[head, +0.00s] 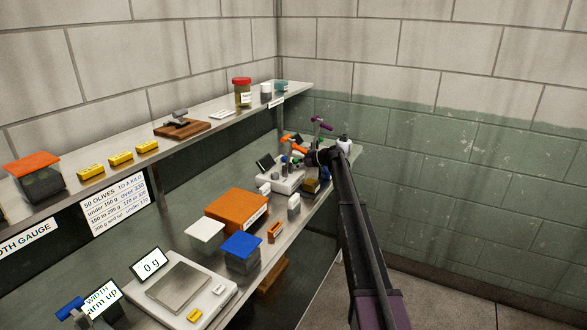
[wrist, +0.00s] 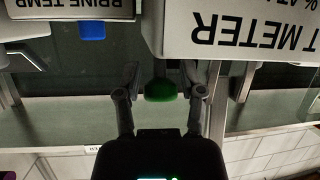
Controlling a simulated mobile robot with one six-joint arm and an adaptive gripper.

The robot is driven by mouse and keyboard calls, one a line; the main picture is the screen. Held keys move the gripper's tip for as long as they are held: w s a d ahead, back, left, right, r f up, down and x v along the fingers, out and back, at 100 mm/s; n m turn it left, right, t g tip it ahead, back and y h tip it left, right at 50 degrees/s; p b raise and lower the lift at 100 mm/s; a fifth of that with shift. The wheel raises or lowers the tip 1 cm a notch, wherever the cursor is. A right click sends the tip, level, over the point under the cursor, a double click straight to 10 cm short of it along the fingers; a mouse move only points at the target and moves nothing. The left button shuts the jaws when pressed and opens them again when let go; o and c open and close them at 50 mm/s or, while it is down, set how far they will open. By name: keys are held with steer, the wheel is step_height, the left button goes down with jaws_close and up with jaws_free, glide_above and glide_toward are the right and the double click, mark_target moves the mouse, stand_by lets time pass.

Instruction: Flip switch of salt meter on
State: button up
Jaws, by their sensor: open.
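The salt meter (wrist: 225,32) shows as a white block at the upper right of the wrist view, its "T METER" lettering upside down. A green rounded piece (wrist: 161,90) shows between the fingers of my gripper (wrist: 161,76), which is open. I cannot tell whether the green piece is the meter's switch or touches a finger. In the head view my gripper (head: 304,158) is at the far end of the bench, over a pale device (head: 283,181) with a dark tilted screen (head: 265,163). My arm hides part of that area.
A "BRINE TEMP" sign (wrist: 72,8) and a blue block (wrist: 92,31) are beside the meter in the wrist view. An orange box (head: 237,209), a blue-lidded tub (head: 242,252) and a scale (head: 178,287) stand nearer on the bench. A shelf (head: 225,122) runs above.

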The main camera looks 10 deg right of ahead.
steer(key=shift+w+a+f, duration=0.2)
steer(key=shift+w+a, duration=0.05)
steer(key=shift+a, duration=0.25)
jaws_close()
